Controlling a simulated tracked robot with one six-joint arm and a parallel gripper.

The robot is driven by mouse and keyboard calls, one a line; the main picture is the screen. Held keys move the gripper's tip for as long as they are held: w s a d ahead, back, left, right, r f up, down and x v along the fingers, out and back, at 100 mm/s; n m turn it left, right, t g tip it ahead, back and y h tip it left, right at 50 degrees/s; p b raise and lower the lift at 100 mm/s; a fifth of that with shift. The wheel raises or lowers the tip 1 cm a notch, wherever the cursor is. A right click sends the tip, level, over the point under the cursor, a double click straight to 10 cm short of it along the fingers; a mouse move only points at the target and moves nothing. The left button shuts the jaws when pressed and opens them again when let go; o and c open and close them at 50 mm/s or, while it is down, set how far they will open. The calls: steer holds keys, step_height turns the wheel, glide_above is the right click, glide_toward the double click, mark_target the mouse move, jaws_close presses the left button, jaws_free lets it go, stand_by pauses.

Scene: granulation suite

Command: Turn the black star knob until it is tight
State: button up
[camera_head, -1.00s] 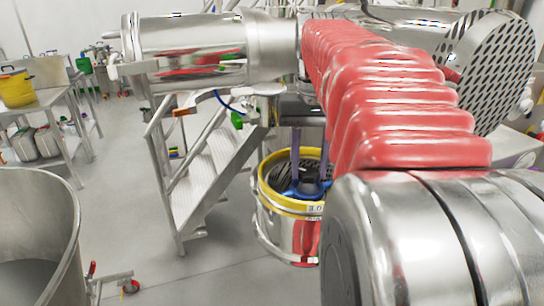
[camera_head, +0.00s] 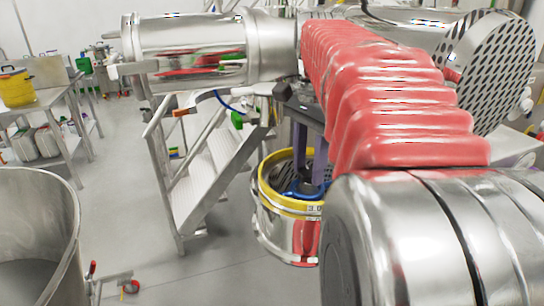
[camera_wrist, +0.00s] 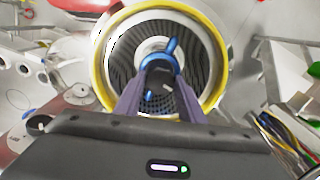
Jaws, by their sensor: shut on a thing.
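The black star knob (camera_head: 308,180) sits low inside a steel drum with a yellow rim (camera_head: 268,194). In the wrist view the knob (camera_wrist: 159,66) is dark and mostly hidden between my fingertips. My gripper (camera_head: 307,176) points down into the drum, its two purple-grey fingers shut on the knob. The gripper (camera_wrist: 160,75) shows the same hold in the wrist view. A blue part (camera_wrist: 171,46) with a projecting arm lies around the fingertips. I cannot tell how tight the knob is.
Metal steps (camera_head: 210,170) stand left of the drum. A large steel vessel (camera_head: 50,215) is at the front left. A horizontal steel cylinder (camera_head: 185,45) and a perforated disc (camera_head: 492,70) are above. A bench (camera_head: 45,98) stands far left. Some floor between them is clear.

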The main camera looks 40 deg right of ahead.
mark_target(309, 172)
steer(key=shift+m, duration=1.7)
steer(key=o, duration=1)
steer(key=shift+o, duration=0.2)
steer(key=shift+r, duration=0.1)
step_height(309, 172, up, 14)
steer(key=shift+f, duration=0.25)
